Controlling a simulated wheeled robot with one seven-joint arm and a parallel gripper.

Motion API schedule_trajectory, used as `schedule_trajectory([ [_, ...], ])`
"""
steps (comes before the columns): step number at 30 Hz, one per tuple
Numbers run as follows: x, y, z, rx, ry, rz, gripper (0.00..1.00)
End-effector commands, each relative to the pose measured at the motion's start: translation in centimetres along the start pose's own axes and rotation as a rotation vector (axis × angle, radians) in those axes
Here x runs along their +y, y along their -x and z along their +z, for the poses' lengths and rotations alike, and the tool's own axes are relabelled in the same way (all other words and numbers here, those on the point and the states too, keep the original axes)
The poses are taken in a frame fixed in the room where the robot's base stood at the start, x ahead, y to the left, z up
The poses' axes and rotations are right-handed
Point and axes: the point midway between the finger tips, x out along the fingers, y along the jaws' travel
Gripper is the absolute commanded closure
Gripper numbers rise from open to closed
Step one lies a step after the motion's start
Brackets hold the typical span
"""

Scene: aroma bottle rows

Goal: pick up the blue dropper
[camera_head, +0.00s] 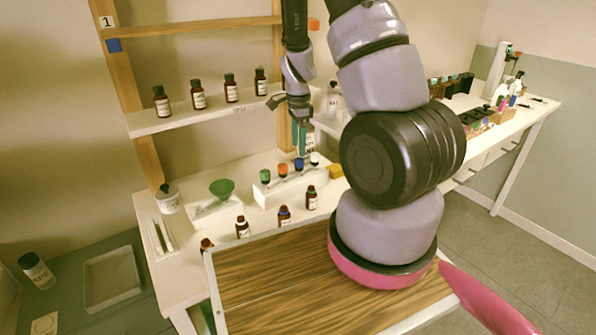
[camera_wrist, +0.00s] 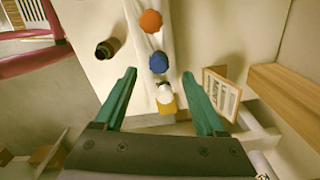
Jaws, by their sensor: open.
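The blue dropper (camera_head: 298,165) stands upright in a white rack (camera_head: 264,194), in a row between an orange-topped dropper (camera_head: 282,171) and a white-topped one (camera_head: 314,159). In the wrist view the blue dropper's round top (camera_wrist: 158,63) shows between the fingertip lines, slightly past the tips. My gripper (camera_head: 301,143) hangs above the rack's right part with its teal fingers pointing down. In the wrist view my gripper (camera_wrist: 158,75) is open and empty, one finger to each side of the row. The blue dropper's lower part is hidden in the rack.
A green-topped dropper (camera_head: 265,176) fills the rack's left end. Brown bottles (camera_head: 311,197) stand in front, others on the shelf (camera_head: 180,122) behind. A green funnel (camera_head: 222,188) is left; a wooden-topped surface (camera_head: 290,275) lies nearer.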

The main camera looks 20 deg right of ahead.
Motion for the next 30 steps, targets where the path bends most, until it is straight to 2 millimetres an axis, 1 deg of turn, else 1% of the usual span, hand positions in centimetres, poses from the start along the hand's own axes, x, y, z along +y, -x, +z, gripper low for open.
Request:
schedule_trajectory([
  [1, 0.0, -0.5, 0.0, 0.000, -0.001, 0.000, 0.28],
  [5, 0.1, -1.4, -0.1, 0.000, 0.001, 0.001, 0.28],
  [12, 0.1, -4.8, -0.3, -0.001, -0.001, 0.002, 0.28],
  [15, 0.0, -5.8, -0.3, -0.001, 0.000, 0.000, 0.28],
  [18, 0.0, -6.2, -0.2, -0.001, 0.001, -0.002, 0.28],
  [23, 0.0, -6.1, -0.2, -0.001, 0.002, -0.003, 0.28],
  [24, 0.0, -6.1, -0.2, -0.001, 0.002, -0.003, 0.35],
  [25, 0.0, -6.1, -0.2, -0.001, 0.002, -0.003, 0.47],
  [26, 0.0, -6.1, -0.2, -0.001, 0.002, -0.003, 0.58],
  [27, 0.0, -6.1, -0.2, -0.001, 0.002, -0.003, 0.73],
  [28, 0.0, -6.1, -0.2, -0.001, 0.002, -0.003, 0.77],
  [30, 0.0, -6.1, -0.2, -0.001, 0.002, -0.003, 0.77],
])
